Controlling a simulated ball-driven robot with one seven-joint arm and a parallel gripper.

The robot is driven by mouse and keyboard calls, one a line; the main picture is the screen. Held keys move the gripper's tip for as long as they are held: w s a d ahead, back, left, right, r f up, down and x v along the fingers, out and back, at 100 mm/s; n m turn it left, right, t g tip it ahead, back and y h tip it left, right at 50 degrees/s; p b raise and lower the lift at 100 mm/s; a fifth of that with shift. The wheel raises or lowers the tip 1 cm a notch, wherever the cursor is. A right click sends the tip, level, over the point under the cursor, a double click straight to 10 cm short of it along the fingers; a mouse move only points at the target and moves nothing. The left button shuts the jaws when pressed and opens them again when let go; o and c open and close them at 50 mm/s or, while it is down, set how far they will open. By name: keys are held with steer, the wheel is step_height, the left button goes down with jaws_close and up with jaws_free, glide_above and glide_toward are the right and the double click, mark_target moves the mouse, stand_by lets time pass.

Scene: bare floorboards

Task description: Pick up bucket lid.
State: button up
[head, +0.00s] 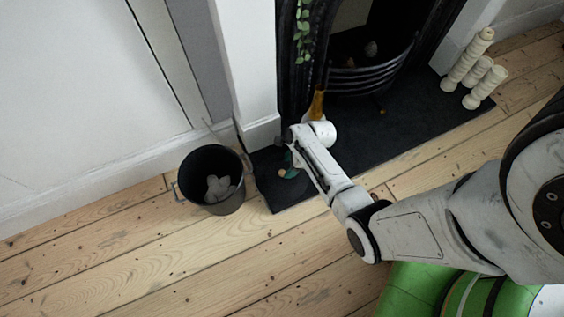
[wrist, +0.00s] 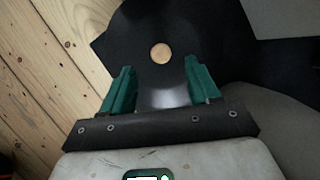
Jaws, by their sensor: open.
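The bucket lid (wrist: 165,95) is dark with a round pale wooden knob (wrist: 160,53). It lies on the dark hearth slab, so its outline is hard to make out. In the head view the small knob (head: 282,173) shows beside my gripper (head: 290,172), near the slab's left end. My gripper's green fingers (wrist: 160,70) are open in the wrist view. The knob appears between and just beyond the fingertips; I cannot tell the remaining height. Nothing is held. My arm hides part of the slab in the head view.
A black bucket (head: 186,187) with grey lumps inside stands left of the slab. A fireplace (head: 366,80) is behind, with a brass-coloured object (head: 317,103) near its left side. Pale turned pillars (head: 466,62) stand right. Floorboards are clear in front.

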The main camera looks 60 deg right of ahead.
mark_target(282, 172)
steer(key=shift+b+x, duration=2.25)
steer(key=shift+x, duration=0.3)
steer(key=shift+w, duration=0.1)
steer(key=shift+c, duration=0.4)
jaws_close()
